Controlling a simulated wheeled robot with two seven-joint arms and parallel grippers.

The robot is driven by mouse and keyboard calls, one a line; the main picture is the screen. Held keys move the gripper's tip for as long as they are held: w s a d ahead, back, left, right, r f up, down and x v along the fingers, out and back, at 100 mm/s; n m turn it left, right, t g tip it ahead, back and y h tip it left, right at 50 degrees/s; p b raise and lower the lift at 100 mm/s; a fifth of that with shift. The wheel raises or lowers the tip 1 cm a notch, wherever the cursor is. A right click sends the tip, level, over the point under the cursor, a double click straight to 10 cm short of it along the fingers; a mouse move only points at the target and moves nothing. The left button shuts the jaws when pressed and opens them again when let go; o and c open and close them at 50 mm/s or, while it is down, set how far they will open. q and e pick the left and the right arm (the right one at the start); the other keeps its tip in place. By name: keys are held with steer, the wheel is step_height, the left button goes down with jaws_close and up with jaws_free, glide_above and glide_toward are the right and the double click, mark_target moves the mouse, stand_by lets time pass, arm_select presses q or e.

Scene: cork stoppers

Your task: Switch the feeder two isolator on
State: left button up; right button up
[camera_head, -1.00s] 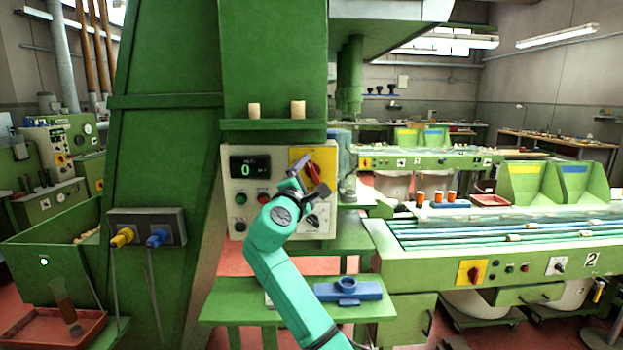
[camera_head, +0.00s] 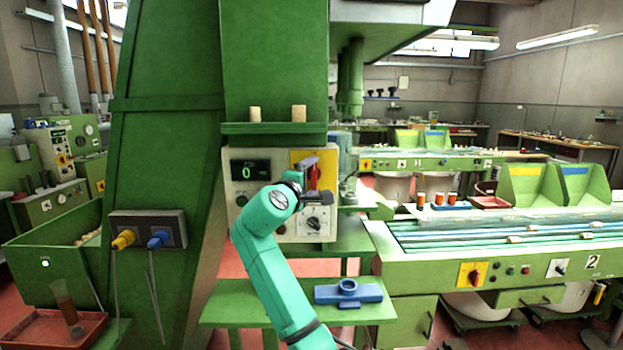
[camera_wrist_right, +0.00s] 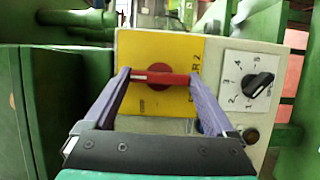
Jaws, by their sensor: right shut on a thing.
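The feeder two isolator is a red rotary handle (camera_wrist_right: 160,78) on a yellow plate (camera_wrist_right: 146,47); the plate's lettering ends in "ER 2" in the wrist view. In the head view the handle (camera_head: 313,178) stands about upright on the panel at centre. My right gripper (camera_wrist_right: 159,82) is shut on the handle, with one purple finger at each end of it. My right arm and gripper (camera_head: 311,175) partly cover the yellow plate in the head view. My left gripper is not in view.
The cream control panel (camera_head: 238,211) carries a display reading 0 (camera_head: 249,170) and a numbered black selector (camera_wrist_right: 258,85) beside the isolator. A shelf with two corks (camera_head: 299,113) is above. A blue fixture (camera_head: 348,291) sits on the green bench below. Another red-and-yellow switch (camera_head: 472,273) is at right.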

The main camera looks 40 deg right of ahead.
steer(key=shift+f, duration=0.1)
steer(key=o, duration=1.1)
steer(key=shift+c, duration=0.2)
steer(key=shift+s+a, duration=0.15)
steer(key=shift+a, duration=0.2)
steer(key=b+v, duration=0.4)
steer(key=v, duration=0.9)
steer(key=shift+s+a, duration=0.25)
